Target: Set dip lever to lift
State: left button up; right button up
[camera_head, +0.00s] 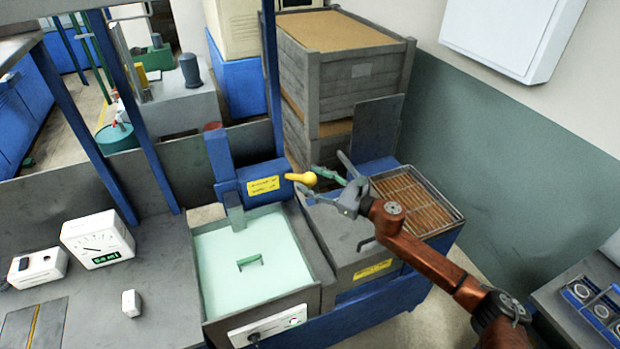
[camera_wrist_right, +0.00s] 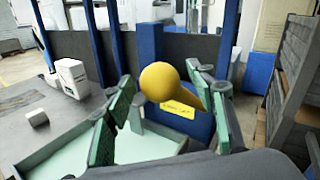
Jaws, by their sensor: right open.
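The dip lever has a yellow knob (camera_head: 302,178) that sticks out to the right from a blue housing (camera_head: 262,185) with a yellow label. The housing stands behind a tank of pale green liquid (camera_head: 250,245). My right gripper (camera_head: 325,180) is open just to the right of the knob, its fingers pointing at it. In the right wrist view the yellow knob (camera_wrist_right: 162,82) shows between the two spread green-padded fingers (camera_wrist_right: 165,110); whether they touch it I cannot tell. My left gripper is not in view.
A wire-mesh tray (camera_head: 415,198) sits right of the tank. A white gauge box (camera_head: 97,240) and a small white block (camera_head: 131,303) stand on the left bench. Blue posts rise behind the bench. Stacked grey crates (camera_head: 345,85) stand at the back.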

jog(key=shift+w+a, duration=0.35)
jog(key=shift+a, duration=0.05)
grip_shut()
dwell(0.4)
